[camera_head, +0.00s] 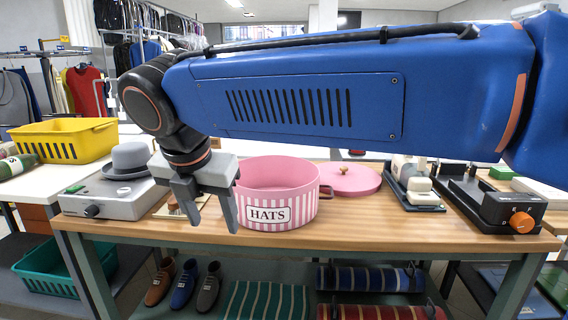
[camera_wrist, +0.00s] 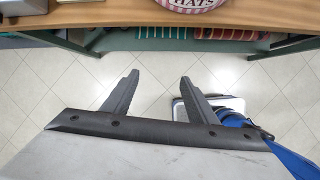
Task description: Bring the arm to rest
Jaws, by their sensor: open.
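My gripper (camera_head: 207,205) is open and empty. In the head view it hangs pointing down in front of the table's near edge, left of a pink striped hat box. In the wrist view the two fingers of my gripper (camera_wrist: 158,92) are spread apart with only tiled floor between them. My blue arm stretches across the upper part of the head view and hides much of the background.
The wooden table (camera_head: 380,225) holds the open hat box (camera_head: 268,214), its pink lid (camera_head: 352,180), a grey hat (camera_head: 128,160) on a device (camera_head: 115,195), and an orange-knobbed device (camera_head: 500,212). A yellow basket (camera_head: 62,140) stands left. Shoes (camera_head: 183,285) and rolls are below.

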